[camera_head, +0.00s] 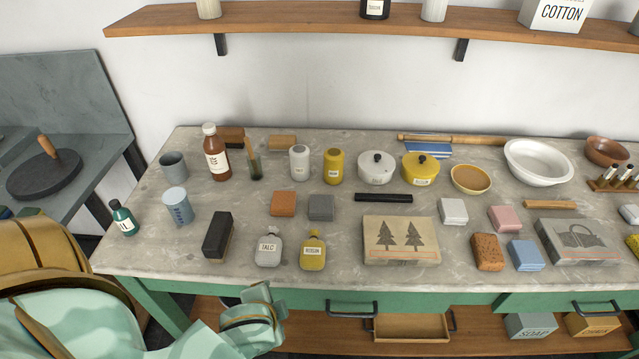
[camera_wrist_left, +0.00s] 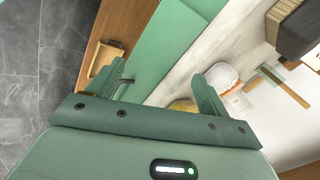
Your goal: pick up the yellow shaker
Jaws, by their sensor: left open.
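The yellow shaker (camera_head: 333,166) stands upright on the worktop toward the back. A similar pale grey-white shaker (camera_head: 299,163) is just left of it, and a white lidded pot is to its right. My left gripper (camera_head: 262,304) is low at the worktop's front edge, well in front of the shaker, with a clear gap between them. Its two fingers show apart in the left wrist view (camera_wrist_left: 165,76), with nothing held between them. I cannot make out the yellow shaker for certain in the wrist view. My right gripper is not in view.
The yellow rosin bottle (camera_head: 313,252) and grey talc bottle (camera_head: 269,250) stand near the front edge. An orange block (camera_head: 284,204) and a grey block (camera_head: 321,207) lie between them and the shaker. A dark block (camera_head: 217,236) is at left. A wooden shelf (camera_head: 300,22) runs above.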

